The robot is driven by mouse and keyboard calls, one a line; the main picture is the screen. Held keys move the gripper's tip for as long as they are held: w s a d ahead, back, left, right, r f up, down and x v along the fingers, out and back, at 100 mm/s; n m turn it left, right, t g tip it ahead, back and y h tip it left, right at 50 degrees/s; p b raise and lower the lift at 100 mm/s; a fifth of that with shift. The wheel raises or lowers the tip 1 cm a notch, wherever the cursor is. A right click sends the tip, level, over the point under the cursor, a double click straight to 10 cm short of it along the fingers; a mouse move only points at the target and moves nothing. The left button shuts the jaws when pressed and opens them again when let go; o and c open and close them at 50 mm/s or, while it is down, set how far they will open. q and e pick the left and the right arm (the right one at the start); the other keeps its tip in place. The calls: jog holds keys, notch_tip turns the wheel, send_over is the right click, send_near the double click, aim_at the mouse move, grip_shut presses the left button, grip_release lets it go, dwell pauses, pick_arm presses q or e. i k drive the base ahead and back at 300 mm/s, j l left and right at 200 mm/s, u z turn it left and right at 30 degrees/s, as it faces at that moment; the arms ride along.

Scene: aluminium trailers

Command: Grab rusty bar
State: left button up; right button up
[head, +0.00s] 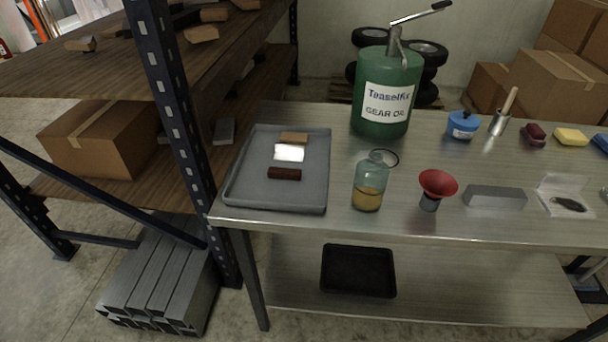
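A small dark reddish-brown bar (285,174), which looks like the rusty bar, lies flat in the grey tray (312,190) at the left end of the metal table. A shiny, bright plate (289,153) lies just behind it in the tray. A tan wooden-looking block (294,138) lies behind the plate. The bar is apart from the tray walls. Neither of my grippers shows in the head view.
A glass jar (369,187) with amber liquid, a red funnel (437,187) and a grey block (494,196) stand right of the tray. A green gear oil can (382,95) stands behind. A dark shelf post (173,90) rises left of the table.

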aim_at(272, 172)
jog(key=l, duration=1.35)
jog(key=k, duration=0.05)
